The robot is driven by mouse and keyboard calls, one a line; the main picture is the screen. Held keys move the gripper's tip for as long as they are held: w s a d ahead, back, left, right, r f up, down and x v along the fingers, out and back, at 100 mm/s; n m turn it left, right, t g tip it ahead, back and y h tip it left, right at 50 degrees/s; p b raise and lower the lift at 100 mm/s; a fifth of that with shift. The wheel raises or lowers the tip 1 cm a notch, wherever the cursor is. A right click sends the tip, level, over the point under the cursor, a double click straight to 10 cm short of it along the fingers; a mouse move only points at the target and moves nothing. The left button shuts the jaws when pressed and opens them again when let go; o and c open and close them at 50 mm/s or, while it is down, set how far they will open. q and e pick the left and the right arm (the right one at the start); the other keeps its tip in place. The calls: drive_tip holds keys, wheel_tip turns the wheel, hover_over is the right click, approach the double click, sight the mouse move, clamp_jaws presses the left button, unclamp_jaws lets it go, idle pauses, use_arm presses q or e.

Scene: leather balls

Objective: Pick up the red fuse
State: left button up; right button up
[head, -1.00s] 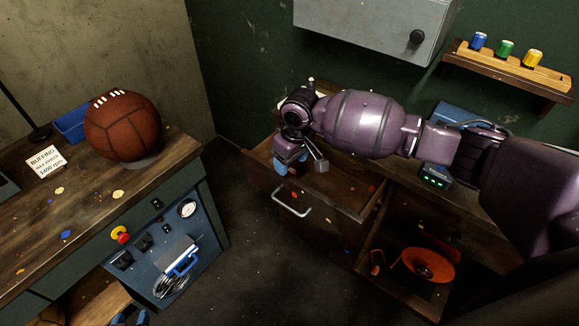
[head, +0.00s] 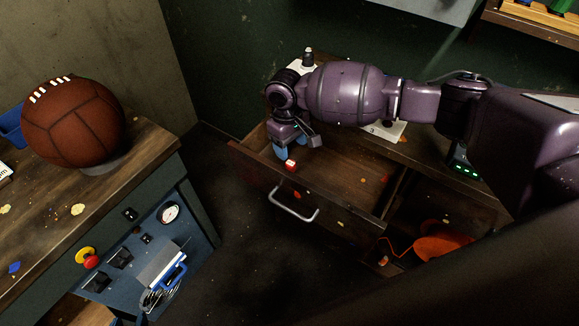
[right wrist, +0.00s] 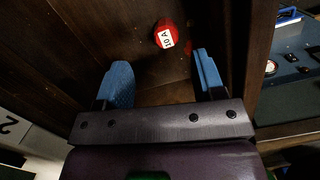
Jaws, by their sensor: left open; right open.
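The red fuse (head: 291,165) lies in the open wooden drawer (head: 345,173), near the drawer's left side. In the right wrist view the fuse (right wrist: 166,35) is a small red cylinder with a white "10A" label, lying on the dark wood. My right gripper (head: 292,150) reaches into the drawer area from the right, pointing down close to the fuse. Its two blue fingers are apart and empty in the right wrist view (right wrist: 160,80), with the fuse beyond their tips, between their lines. My left gripper is not in view.
The drawer has a metal handle (head: 294,205) at its front, and its walls stand around the gripper. A workbench with a brown leather ball (head: 72,122) and a blue control panel (head: 150,250) stands at left. An orange object (head: 442,247) sits in the lower shelf at right.

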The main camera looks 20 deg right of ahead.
sight(290, 163)
wheel_tip(290, 163, down, 2)
drive_tip(key=shift+s+f, duration=0.1)
drive_tip(key=shift+f, duration=0.1)
drive_tip(key=f, duration=0.1)
drive_tip(key=f+b, duration=0.1)
drive_tip(key=f, duration=0.2)
drive_tip(key=shift+s+a+f, duration=0.1)
drive_tip(key=shift+s+a, duration=0.2)
drive_tip(key=shift+f, duration=0.5)
drive_tip(key=shift+r, duration=0.1)
drive_tip(key=c, duration=1)
